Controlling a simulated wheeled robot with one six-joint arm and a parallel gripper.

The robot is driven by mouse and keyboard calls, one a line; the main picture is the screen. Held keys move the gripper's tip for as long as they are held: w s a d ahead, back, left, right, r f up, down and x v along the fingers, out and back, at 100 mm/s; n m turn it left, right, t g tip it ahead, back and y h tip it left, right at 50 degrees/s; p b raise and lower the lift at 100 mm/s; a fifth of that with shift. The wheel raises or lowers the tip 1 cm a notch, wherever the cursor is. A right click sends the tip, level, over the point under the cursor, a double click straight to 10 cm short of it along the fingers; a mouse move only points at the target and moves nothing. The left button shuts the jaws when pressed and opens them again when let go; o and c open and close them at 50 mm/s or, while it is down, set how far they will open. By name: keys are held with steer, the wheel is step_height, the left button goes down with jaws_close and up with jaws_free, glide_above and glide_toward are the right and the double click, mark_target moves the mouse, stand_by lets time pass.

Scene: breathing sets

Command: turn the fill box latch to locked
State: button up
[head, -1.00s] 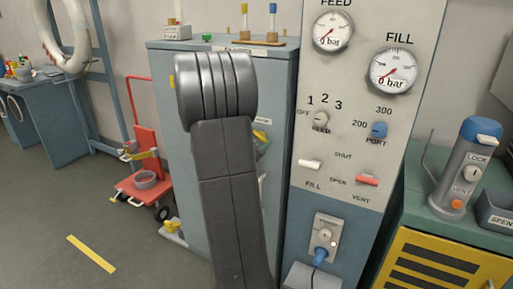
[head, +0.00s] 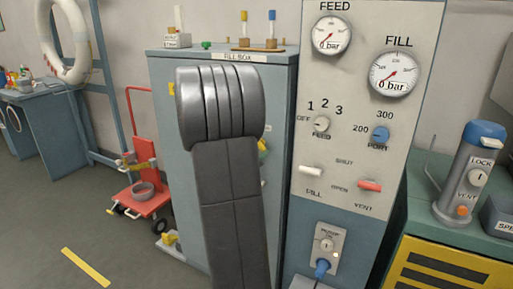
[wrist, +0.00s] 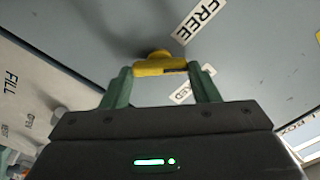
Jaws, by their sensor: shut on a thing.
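The fill box (head: 275,100) is the tall blue-grey cabinet, with its name on the top edge. In the wrist view, the yellow latch (wrist: 155,69) sits on its blue-grey face (wrist: 110,35). My gripper (wrist: 162,71) has its green fingers closed on the two ends of the latch's yellow bar. A FREE label (wrist: 202,20) lies up and right of the latch. A second label (wrist: 190,88), ending in "ED", is partly hidden behind the right finger. In the head view, my arm hides the gripper and most of the latch area.
The gauge panel (head: 345,160), with knobs and levers, stands just right of the fill box. A red cart (head: 146,200) stands to the left on the floor. A yellow cabinet (head: 450,265) is at lower right. Open floor (head: 40,220) lies at left.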

steer(key=o, duration=1)
steer(key=shift+s, duration=0.1)
steer(key=v, duration=1.3)
steer(key=shift+s+a, duration=0.15)
steer(key=shift+s, duration=0.15)
steer(key=shift+w, duration=0.1)
steer(key=x, duration=1.3)
steer(key=shift+w, duration=0.35)
steer(key=shift+s, duration=0.1)
steer(key=s+a+n+p, duration=0.2)
steer(key=s+n+p, duration=0.1)
steer(key=s+a+n+p, duration=0.1)
steer(key=s+n+p, duration=0.2)
steer(key=s, duration=0.1)
steer(key=s+a+n+p, duration=0.2)
steer(key=s+n, duration=0.1)
steer(key=shift+s+a+r+p, duration=0.1)
steer(key=shift+s+a+p, duration=0.2)
steer(key=shift+p, duration=0.1)
stand_by(0.7)
